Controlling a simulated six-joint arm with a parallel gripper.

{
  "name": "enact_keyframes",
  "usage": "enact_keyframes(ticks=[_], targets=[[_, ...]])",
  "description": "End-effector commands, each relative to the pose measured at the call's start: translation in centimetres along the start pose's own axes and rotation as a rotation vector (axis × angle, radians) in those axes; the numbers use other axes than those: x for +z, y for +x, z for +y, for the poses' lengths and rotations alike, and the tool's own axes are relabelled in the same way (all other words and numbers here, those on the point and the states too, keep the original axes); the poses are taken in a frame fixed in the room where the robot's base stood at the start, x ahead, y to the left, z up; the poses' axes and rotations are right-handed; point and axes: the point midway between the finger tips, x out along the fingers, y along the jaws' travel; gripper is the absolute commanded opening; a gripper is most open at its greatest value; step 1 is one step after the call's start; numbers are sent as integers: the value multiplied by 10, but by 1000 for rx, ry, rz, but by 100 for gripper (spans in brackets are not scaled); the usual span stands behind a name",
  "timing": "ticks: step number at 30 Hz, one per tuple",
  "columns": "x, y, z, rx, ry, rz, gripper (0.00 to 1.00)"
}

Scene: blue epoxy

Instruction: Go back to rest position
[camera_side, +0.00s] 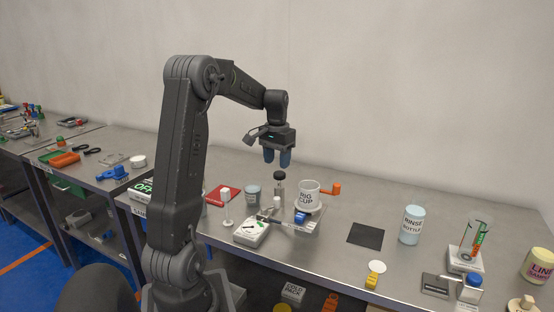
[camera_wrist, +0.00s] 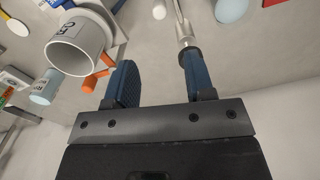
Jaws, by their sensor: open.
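My gripper (camera_side: 278,158) hangs over the steel table, pointing down, with its two blue fingers apart and nothing between them. In the side view it is above a small black-topped device (camera_side: 279,178) and up and left of the white cup marked BIG CUP (camera_side: 308,193). In the wrist view my gripper (camera_wrist: 155,75) shows both blue fingers with a gap between them. The cup (camera_wrist: 78,48) is left of the fingers there, and the device's metal shaft (camera_wrist: 183,28) shows near the right finger; I cannot tell from this view how far apart they are.
A white scale-like box (camera_side: 252,232), a grey cup (camera_side: 253,196) and an orange piece (camera_side: 331,188) stand nearby. A rinse bottle (camera_side: 411,225) and a glass cylinder (camera_side: 474,238) stand to the right. The dark mat (camera_side: 366,236) is bare. The air above the table is clear.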

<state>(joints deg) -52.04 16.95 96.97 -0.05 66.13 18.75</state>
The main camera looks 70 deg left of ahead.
Motion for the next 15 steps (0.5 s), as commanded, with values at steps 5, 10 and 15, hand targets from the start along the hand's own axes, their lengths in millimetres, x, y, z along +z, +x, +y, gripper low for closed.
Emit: enact_keyframes(ticks=[5,10,15], targets=[[0,0,0,0,0,0,49],[1,-2,6,-2,8,6,49],[21,-26,61,-17,88,69,49]])
